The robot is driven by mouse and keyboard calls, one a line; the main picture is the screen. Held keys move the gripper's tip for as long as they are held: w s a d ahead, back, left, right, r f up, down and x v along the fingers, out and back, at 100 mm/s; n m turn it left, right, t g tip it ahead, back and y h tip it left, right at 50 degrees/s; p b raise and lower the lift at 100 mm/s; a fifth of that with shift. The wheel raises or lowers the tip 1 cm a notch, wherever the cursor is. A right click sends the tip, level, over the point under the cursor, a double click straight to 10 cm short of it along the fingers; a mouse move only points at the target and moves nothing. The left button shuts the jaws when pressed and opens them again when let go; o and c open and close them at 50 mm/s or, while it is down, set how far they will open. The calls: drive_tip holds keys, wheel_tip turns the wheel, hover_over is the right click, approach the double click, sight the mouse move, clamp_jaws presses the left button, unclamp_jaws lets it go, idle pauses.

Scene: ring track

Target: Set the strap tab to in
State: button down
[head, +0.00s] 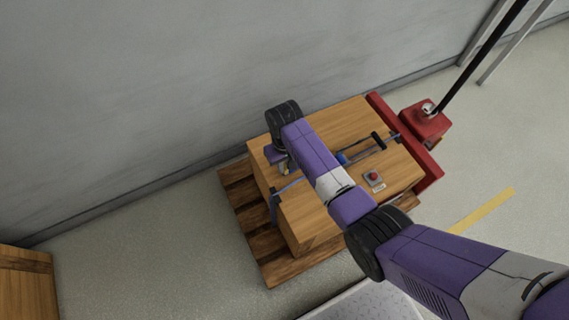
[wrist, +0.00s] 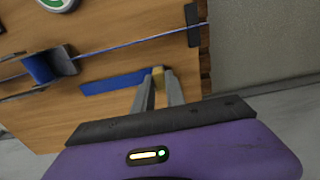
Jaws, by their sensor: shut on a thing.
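A small yellow piece, which looks like the strap tab (wrist: 158,75), sits at the right end of a short, wide blue strip (wrist: 115,81) on the wooden crate face. My gripper (wrist: 158,88) is shut on this tab; its two grey fingers come up on either side of it. In the head view my gripper (head: 284,167) is at the left part of the crate top (head: 350,118), partly hidden by my own arm. A thin blue strap (wrist: 130,45) runs across the crate beside the strip, from a blue spool (wrist: 38,68) to a dark metal edge bracket (wrist: 195,25).
The crate stands on a wooden pallet (head: 240,208) by a grey wall. A black handle (head: 378,140) and a red button (head: 374,176) are on its right part. A red pallet jack (head: 424,122) stands at right. A green and white round dial (wrist: 58,3) is partly cut off.

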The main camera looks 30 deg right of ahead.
drive_tip(key=d+p, duration=0.1)
drive_tip(key=d, duration=0.8)
drive_tip(key=shift+d, duration=0.25)
drive_tip(key=c, duration=1.4)
unclamp_jaws()
drive_tip(key=shift+d, duration=0.1)
drive_tip(key=shift+o, duration=0.2)
wheel_tip(320, 180, up, 8)
drive_tip(key=p, duration=0.1)
drive_tip(key=shift+p, duration=0.35)
drive_tip(key=shift+f, duration=0.1)
